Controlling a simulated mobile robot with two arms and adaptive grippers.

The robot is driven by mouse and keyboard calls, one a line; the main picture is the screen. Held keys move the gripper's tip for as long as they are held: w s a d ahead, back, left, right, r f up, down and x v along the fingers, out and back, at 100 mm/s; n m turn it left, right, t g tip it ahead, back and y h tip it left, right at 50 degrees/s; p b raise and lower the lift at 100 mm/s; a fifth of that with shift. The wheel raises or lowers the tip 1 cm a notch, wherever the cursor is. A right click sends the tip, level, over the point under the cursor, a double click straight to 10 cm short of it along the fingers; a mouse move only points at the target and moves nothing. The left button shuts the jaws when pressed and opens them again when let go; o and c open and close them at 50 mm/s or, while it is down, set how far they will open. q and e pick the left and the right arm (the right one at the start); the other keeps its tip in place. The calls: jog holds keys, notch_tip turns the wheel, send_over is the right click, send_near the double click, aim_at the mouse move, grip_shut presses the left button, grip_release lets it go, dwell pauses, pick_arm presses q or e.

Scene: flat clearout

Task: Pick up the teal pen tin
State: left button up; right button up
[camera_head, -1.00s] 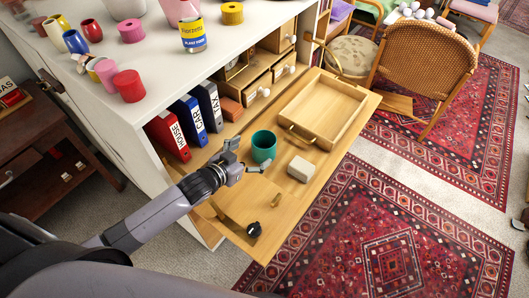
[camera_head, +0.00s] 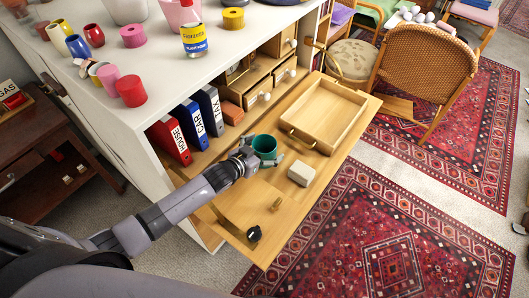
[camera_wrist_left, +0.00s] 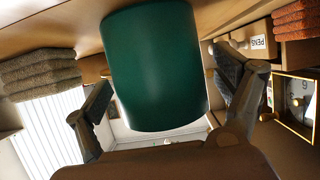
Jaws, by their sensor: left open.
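The teal pen tin (camera_head: 265,145) stands upright on the fold-down wooden desk flap (camera_head: 285,210), in front of the binders. In the left wrist view the tin (camera_wrist_left: 154,65) fills the upper middle, close to the camera. My left gripper (camera_head: 268,160) is at the tin's near side. In the left wrist view its two fingers (camera_wrist_left: 165,100) are open, one to each side of the tin, with gaps showing between them and its wall. My right gripper is not in view.
A pale block (camera_head: 301,171) lies right of the tin. A wooden tray (camera_head: 325,112) is behind it. A small brass piece (camera_head: 276,204) and a black round thing (camera_head: 254,233) lie nearer. Binders (camera_head: 190,130) stand at left. The flap's front is mostly clear.

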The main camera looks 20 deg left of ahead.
pick_arm(q)
jog(key=c, duration=1.3)
jog(key=shift+c, duration=0.6)
jog(key=shift+r, duration=0.15)
